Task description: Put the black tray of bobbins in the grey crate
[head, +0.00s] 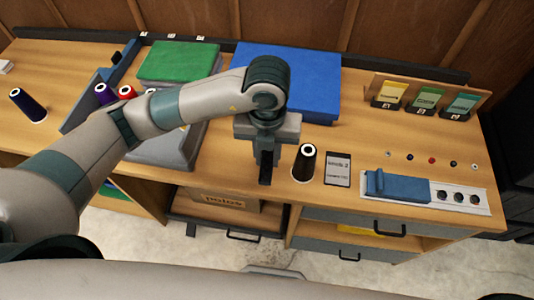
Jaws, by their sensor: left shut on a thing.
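My left gripper (265,178) is over the front part of the bench, pointing down. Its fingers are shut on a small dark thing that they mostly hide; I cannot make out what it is. I cannot pick out a black tray of bobbins for certain. A grey box-like thing (178,150) lies left of the gripper, partly hidden by my left arm; I cannot tell whether it is the grey crate. A blue-grey open holder (78,112) with several spools stands further left, also partly behind the arm. My right gripper is not in view.
A black spool (305,163) stands close right of the gripper, beside a dark card (338,170). A pale strip (468,208) carries a blue block and round black pieces. Green (180,62) and blue (300,75) slabs lie behind. Below, an open shelf holds a cardboard box (218,200).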

